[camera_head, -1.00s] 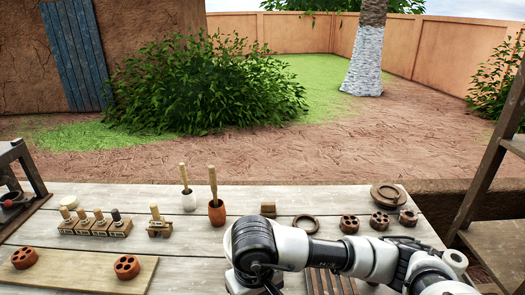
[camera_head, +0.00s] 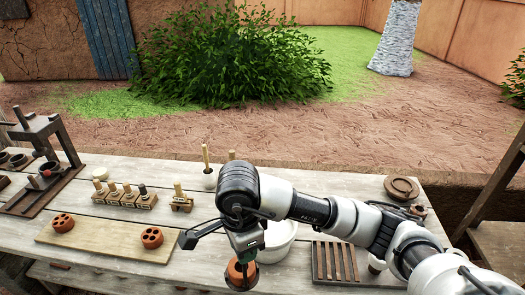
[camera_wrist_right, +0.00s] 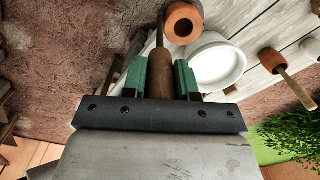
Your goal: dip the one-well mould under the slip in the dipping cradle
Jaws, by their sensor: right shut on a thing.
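My right gripper (camera_head: 243,247) is shut on the brown wooden handle (camera_wrist_right: 160,76) of the dipping cradle; the handle also shows between the green fingers in the right wrist view (camera_wrist_right: 160,62). A thin dark rod runs out from the handle. At its far end is a round terracotta piece with one dark hole, seemingly the one-well mould (camera_head: 240,274), also in the right wrist view (camera_wrist_right: 184,22). It hangs just left of the white basin (camera_head: 279,240), outside its rim. The basin's inside (camera_wrist_right: 215,64) looks pale; the slip's level cannot be told. My left gripper is not in view.
A board (camera_head: 105,241) with two several-welled moulds lies to the left. Several stamps (camera_head: 128,197) stand behind it. A slatted rack (camera_head: 334,262) lies right of the basin. A wooden frame (camera_head: 45,160) stands at far left. My right arm hides part of the table.

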